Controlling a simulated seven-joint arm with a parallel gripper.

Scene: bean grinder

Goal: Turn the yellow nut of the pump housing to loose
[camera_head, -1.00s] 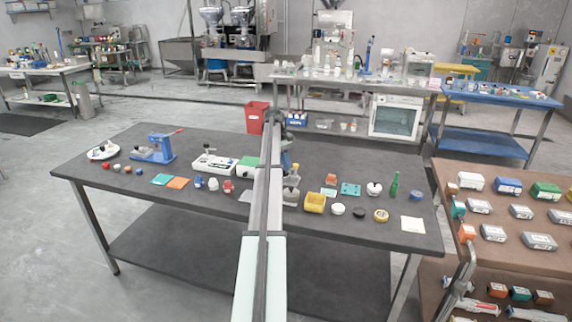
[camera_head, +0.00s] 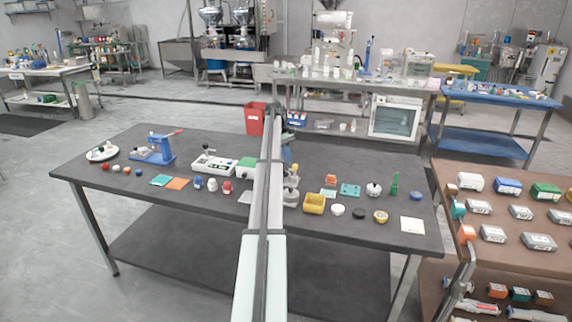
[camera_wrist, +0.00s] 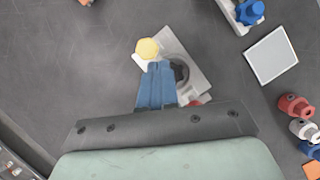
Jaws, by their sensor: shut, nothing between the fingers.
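The yellow nut (camera_wrist: 147,48) shows as a small yellow hexagon in the wrist view, at the upper left part of the pale grey pump housing (camera_wrist: 187,52). The housing has a dark round opening to the right of the nut. My gripper (camera_wrist: 159,66) has its blue fingers together and empty, with the tips just below the nut in the picture. I cannot tell whether they touch it. The fingers hide part of the housing. In the head view my arm hides much of this spot; the grey housing (camera_head: 291,196) shows just right of the arm.
In the wrist view, a light square plate (camera_wrist: 270,55), a blue knob on a white base (camera_wrist: 250,12) and red and white parts (camera_wrist: 296,106) lie to the right. The dark tabletop is bare at the wrist view's upper left.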

